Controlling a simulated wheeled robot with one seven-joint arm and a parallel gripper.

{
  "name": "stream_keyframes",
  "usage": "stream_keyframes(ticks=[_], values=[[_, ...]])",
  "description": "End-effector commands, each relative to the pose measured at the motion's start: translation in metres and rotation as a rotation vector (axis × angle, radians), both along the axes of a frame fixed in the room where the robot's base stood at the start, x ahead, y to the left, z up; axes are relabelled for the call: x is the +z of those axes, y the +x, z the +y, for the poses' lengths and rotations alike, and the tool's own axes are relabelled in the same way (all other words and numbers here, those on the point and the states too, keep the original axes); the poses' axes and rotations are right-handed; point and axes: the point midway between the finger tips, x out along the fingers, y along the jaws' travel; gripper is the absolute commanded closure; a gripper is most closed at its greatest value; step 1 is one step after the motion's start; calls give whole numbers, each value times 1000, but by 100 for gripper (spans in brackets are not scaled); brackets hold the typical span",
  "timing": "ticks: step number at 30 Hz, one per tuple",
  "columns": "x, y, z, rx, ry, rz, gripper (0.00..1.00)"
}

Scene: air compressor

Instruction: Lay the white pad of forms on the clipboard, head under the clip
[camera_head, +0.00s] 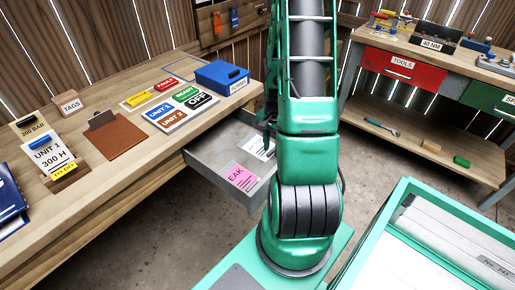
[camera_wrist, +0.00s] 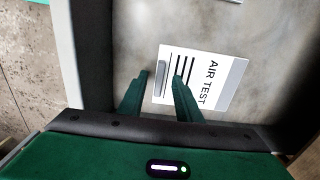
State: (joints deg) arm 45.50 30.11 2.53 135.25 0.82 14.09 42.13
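The white pad of forms (camera_head: 260,149), marked "AIR TEST", lies in the open drawer. In the wrist view the white pad (camera_wrist: 214,80) shows black lines and a grey strip along its left edge. My gripper (camera_wrist: 162,76) is open, its fingers apart on either side of that strip. The right finger overlaps the pad in the picture; I cannot tell whether it touches. In the head view my gripper (camera_head: 267,139) is mostly hidden by my arm, at the drawer. The brown clipboard (camera_head: 122,142) lies bare on the bench, its dark clip (camera_head: 100,119) at the far-left end.
A pink pad (camera_head: 241,177) lies in the same grey drawer (camera_head: 205,165), nearer its front. Coloured signs (camera_head: 182,109) and a blue box (camera_head: 221,76) stand right of the clipboard. A tags block (camera_head: 70,104) and a unit card (camera_head: 52,156) stand to its left.

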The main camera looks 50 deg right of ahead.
Motion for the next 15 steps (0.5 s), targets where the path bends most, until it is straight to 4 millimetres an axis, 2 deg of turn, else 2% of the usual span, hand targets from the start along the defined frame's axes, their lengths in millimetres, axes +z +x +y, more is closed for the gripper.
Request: stream_keyframes(ticks=[6,8,10,11,15], values=[[-1,0,0,0,0,0,69],[-1,0,0,0,0,0,81],[-1,0,0,0,0,0,97],[-1,0,0,1,0,0,100],[0,0,0,1,0,0,100]])
